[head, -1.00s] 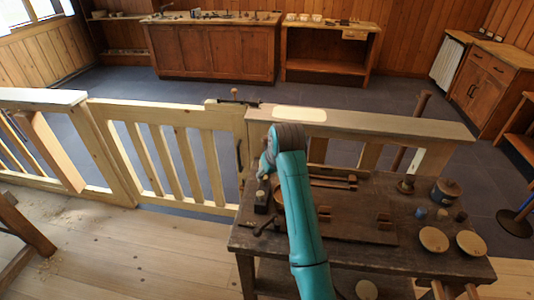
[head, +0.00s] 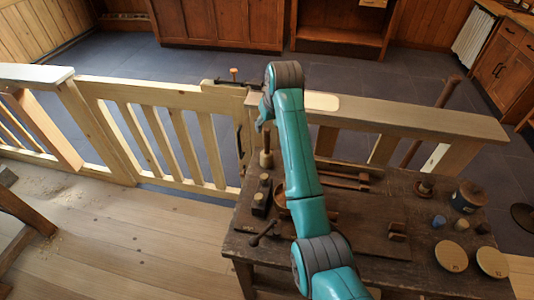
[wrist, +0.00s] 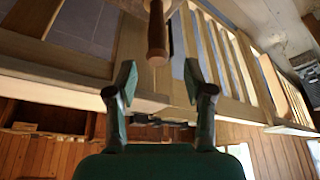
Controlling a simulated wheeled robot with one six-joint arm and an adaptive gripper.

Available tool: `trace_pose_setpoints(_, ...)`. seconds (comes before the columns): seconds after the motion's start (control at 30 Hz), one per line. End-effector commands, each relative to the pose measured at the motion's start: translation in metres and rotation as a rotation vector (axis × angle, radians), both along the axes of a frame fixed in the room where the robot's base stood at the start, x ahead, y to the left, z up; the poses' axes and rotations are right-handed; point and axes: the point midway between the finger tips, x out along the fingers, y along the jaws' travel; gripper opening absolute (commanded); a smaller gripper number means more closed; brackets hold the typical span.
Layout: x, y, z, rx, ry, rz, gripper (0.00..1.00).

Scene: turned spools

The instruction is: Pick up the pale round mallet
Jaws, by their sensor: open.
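The mallet (head: 266,158) stands upright at the back left of the dark bench, with a pale head below and a browner handle above. In the wrist view a brown turned handle (wrist: 157,35), apparently the mallet's, points down from the top edge, its end just above the gap between my fingertips. My gripper (wrist: 158,78) is open and empty, with its two fingers apart. In the head view my gripper (head: 262,120) is a small teal shape above the mallet, partly hidden by my arm. I see no contact with the mallet.
The dark bench (head: 345,228) holds a small dark block (head: 261,203), a dark tool (head: 263,233), a lidded jar (head: 467,197) and two pale discs (head: 452,257). A pale wooden gate (head: 165,125) and a railing (head: 400,113) run behind the bench. Open floor lies at left.

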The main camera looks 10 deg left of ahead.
Motion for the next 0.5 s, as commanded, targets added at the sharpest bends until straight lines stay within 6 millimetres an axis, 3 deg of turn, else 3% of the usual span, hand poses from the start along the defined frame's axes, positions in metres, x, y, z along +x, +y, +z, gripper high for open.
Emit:
trace_pose_setpoints(0.17, 0.003, 0.002, -0.01, 0.0, 0.0, 0.0, 0.52)
trace_pose_setpoints(0.5, 0.015, 0.006, -0.05, 0.0, 0.001, -0.001, 0.52)
